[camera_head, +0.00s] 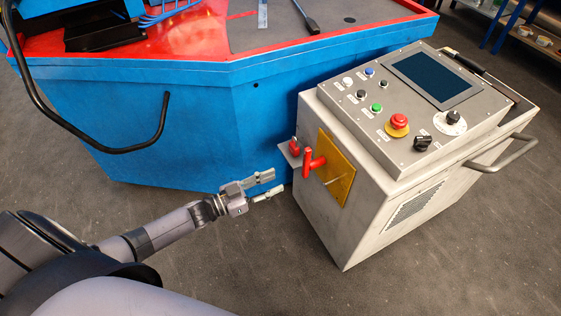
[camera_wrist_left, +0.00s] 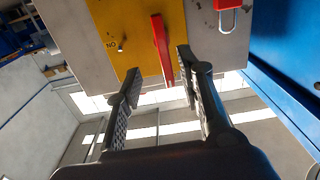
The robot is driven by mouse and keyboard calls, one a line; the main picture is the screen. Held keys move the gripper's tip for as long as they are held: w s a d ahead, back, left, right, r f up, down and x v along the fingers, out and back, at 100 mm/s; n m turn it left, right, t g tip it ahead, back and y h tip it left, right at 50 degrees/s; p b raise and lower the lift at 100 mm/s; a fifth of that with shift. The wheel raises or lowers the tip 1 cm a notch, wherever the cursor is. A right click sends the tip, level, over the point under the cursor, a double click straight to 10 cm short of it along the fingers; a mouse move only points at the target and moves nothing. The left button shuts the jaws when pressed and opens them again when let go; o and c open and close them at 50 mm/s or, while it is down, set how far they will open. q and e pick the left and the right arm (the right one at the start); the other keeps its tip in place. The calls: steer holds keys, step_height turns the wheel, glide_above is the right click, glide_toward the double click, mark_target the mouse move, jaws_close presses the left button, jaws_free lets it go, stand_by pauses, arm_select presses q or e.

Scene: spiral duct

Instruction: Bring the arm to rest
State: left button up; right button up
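My left gripper (camera_head: 268,185) reaches in from the left in the head view, low in front of the control cabinet (camera_head: 322,229). Its two fingers are apart with nothing between them; the left wrist view shows the open fingers (camera_wrist_left: 155,92) too. Ahead of them is the yellow plate (camera_head: 337,172) with a red handle (camera_head: 313,162). In the left wrist view the red handle (camera_wrist_left: 162,48) hangs just beyond the fingertips, and I see a gap rather than a grip. My right gripper is not in view.
A red padlock (camera_head: 295,147) sits beside the plate on a small bracket. The blue machine (camera_head: 200,110) stands close on the left of the cabinet. A black hooked bar (camera_head: 160,120) juts out at upper left. The grey floor (camera_head: 440,260) at lower right is clear.

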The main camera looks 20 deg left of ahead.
arm_select(q)
steer(key=s+f+n+g+y, duration=0.2)
steer(key=s+f+y, duration=0.25)
steer(key=f, duration=0.45)
steer(key=s+f+n+g+y, duration=0.25)
steer(key=s+f+y, duration=0.2)
steer(key=f, duration=0.45)
steer(key=s+d+f+g+y, duration=0.2)
steer(key=s+f+g, duration=0.3)
steer(key=s, duration=0.5)
steer(key=s+a+g+p, duration=0.1)
steer(key=s+g+p, duration=0.2)
steer(key=s+p, duration=1.2)
steer(key=s, duration=0.8)
steer(key=shift+a+f+g, duration=0.15)
steer(key=shift+f+g, duration=0.2)
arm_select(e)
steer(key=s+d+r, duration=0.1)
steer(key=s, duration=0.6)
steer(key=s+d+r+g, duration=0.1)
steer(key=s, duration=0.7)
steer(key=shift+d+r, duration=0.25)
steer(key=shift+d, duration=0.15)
arm_select(q)
steer(key=shift+o, duration=0.4)
steer(key=shift+n, duration=0.25)
